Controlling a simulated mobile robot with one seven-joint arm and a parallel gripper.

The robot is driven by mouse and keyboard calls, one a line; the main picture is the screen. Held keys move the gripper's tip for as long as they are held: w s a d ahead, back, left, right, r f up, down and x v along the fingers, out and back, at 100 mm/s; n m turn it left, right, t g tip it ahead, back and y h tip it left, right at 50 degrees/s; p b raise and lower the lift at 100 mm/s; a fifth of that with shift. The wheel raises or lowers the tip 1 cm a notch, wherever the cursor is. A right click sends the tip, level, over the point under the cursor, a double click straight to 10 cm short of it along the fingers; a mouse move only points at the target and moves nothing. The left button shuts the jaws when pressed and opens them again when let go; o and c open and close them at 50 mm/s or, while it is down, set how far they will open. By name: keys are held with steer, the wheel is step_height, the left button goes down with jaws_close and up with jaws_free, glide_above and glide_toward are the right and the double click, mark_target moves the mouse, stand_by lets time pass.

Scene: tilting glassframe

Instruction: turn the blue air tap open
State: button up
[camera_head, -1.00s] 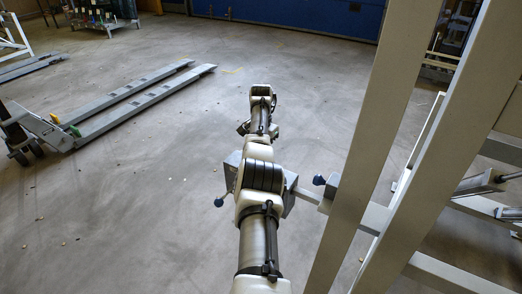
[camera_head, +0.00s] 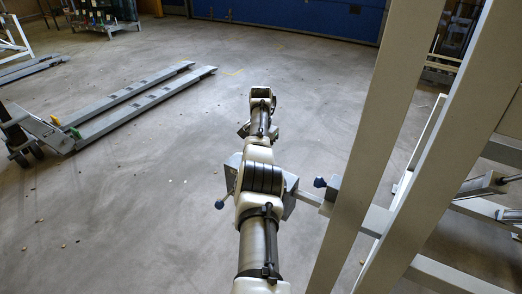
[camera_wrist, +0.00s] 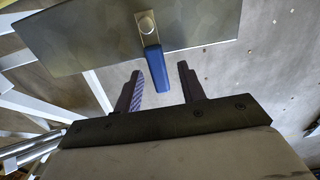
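In the wrist view the blue tap handle (camera_wrist: 153,66) hangs from a round bolt on a grey metal plate (camera_wrist: 90,35). My gripper (camera_wrist: 160,72) is open, with one dark finger on each side of the handle's lower end. A gap shows between the handle and each finger, and I cannot tell how deep the handle sits between them. In the head view my arm hides the tap and my fingers.
A tall grey frame (camera_head: 385,130) stands close on the right of my arm. A pallet truck (camera_head: 130,105) is on the floor at the left. The concrete floor around and ahead of my arm is clear apart from small debris.

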step_height(320, 180, up, 14)
steer(key=p, duration=0.1)
steer(key=shift+p, duration=0.3)
steer(key=shift+f, duration=0.1)
